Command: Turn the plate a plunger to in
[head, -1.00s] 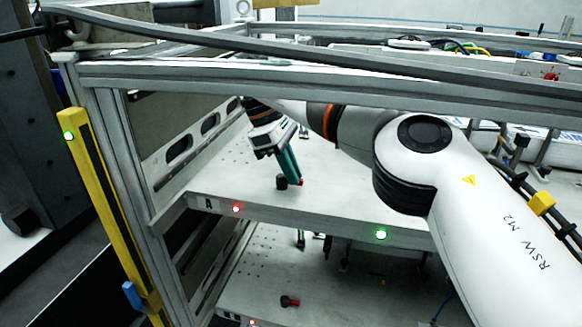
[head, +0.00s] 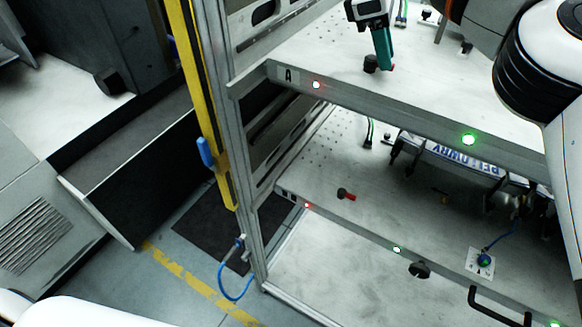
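The upper plate (head: 440,97) carries an A label (head: 288,75) on its front edge. Its plunger (head: 370,63) is a black knob with a red part to its right. My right gripper (head: 384,65) points down with teal fingers just right of the knob, and its tips overlap the red part. The fingers look close together, but whether they grip the red part is unclear. My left gripper is out of view.
Plate A's front edge has a red light (head: 316,85) and a green light (head: 469,139). A lower plate holds a similar black and red plunger (head: 346,194). A yellow post (head: 187,60) stands at the rack's left. Floor shows at lower left.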

